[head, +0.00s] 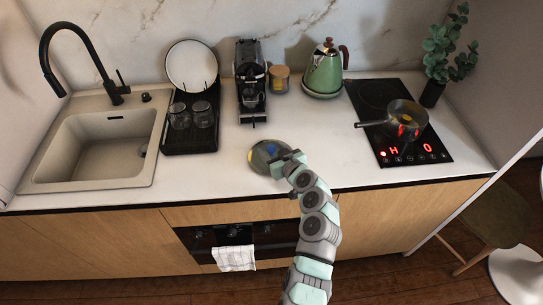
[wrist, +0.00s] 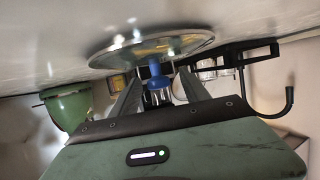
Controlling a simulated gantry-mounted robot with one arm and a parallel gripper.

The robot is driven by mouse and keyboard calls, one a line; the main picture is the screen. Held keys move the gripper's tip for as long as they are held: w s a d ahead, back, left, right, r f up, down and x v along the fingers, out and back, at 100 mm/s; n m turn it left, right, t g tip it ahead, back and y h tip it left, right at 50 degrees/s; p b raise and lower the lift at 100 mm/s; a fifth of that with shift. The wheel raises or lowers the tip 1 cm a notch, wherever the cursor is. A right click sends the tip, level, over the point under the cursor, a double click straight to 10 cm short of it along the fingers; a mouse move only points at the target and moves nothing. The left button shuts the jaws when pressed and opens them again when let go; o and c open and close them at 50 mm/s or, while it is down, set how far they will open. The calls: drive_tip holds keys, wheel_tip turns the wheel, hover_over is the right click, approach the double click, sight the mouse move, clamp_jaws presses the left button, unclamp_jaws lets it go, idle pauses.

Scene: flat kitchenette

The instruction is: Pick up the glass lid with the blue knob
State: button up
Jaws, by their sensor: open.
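The glass lid (head: 257,163) lies on the white counter in front of the coffee machine, with its blue knob (head: 271,149) on top. My gripper (head: 279,158) is at the lid's right side in the head view and covers part of it. In the wrist view the lid (wrist: 118,54) fills the top middle, and its blue knob (wrist: 156,74) shows between the two fingers of my gripper (wrist: 160,76). The fingers are apart, with one on each side of the knob. I cannot tell whether either finger touches it.
A black rack (head: 190,142) with glasses and a plate stands left of the lid, beside the sink (head: 100,145). The coffee machine (head: 250,75), a jar (head: 279,79) and green kettle (head: 325,72) stand behind. A pan (head: 408,117) sits on the hob at right.

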sight(269, 146)
drive_tip(key=shift+r+x, duration=0.2)
drive_tip(key=shift+x, duration=1.75)
drive_tip(key=shift+d, duration=0.1)
clamp_jaws()
